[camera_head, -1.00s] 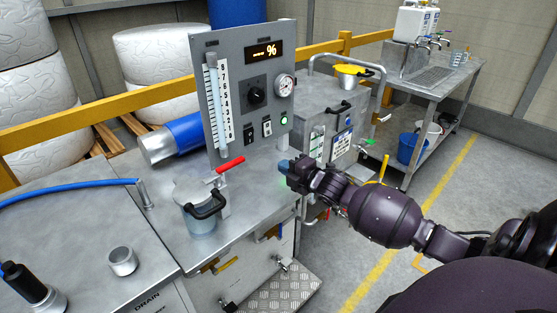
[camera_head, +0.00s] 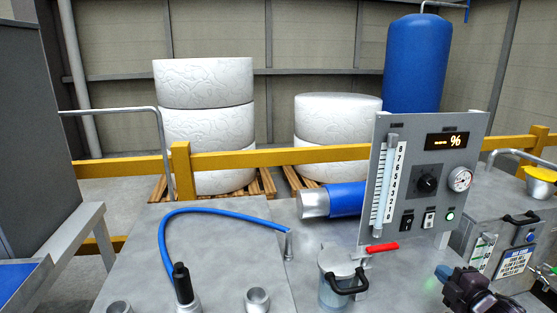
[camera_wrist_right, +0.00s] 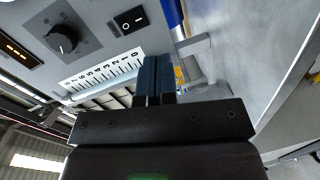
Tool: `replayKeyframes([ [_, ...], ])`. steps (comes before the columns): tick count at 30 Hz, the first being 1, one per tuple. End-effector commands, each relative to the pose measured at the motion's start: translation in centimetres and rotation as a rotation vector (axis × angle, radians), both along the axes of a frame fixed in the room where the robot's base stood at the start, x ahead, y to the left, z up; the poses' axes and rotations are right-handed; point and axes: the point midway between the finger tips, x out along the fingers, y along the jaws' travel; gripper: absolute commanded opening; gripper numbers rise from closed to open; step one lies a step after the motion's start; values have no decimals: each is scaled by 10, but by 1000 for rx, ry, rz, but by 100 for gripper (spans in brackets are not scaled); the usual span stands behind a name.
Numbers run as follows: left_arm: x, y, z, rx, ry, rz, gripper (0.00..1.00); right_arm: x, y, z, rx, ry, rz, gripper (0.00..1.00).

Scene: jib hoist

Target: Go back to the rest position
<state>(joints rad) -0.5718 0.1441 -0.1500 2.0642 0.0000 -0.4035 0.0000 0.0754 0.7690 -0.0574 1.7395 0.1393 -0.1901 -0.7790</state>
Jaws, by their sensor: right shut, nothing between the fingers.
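My right gripper (camera_head: 443,274) shows at the lower right of the head view, in front of the grey control panel (camera_head: 399,222) and to the right of the clear lidded jar (camera_head: 335,290). Its blue fingers (camera_wrist_right: 154,78) are together and empty in the right wrist view. That view also shows the panel's black knob, a rocker switch and the white number scale close beyond the fingers. I cannot tell the exact gap between fingers and panel. My left gripper is not in view.
White wrapped stacks (camera_head: 205,125) and a blue tank (camera_head: 425,65) stand beyond. A grey box (camera_head: 505,245) stands at right.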

Motion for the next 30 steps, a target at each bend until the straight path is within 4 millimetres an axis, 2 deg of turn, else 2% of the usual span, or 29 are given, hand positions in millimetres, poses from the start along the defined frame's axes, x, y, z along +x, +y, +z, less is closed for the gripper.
replayKeyframes([
  [5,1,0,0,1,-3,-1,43,-3,20,2,218,26,-27,0],
  [8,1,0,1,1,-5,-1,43,-18,39,-15,369,66,-53,0],
  [11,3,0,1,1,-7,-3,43,-43,62,-40,539,122,-92,0],
  [16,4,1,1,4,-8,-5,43,-102,104,-88,825,228,-192,0],
  [21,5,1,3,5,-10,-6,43,-178,146,-129,1062,326,-330,0],
  [27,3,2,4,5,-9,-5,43,-249,175,-159,1184,395,-460,0],
  [30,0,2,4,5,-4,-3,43,-272,180,-170,1210,421,-510,0],
])
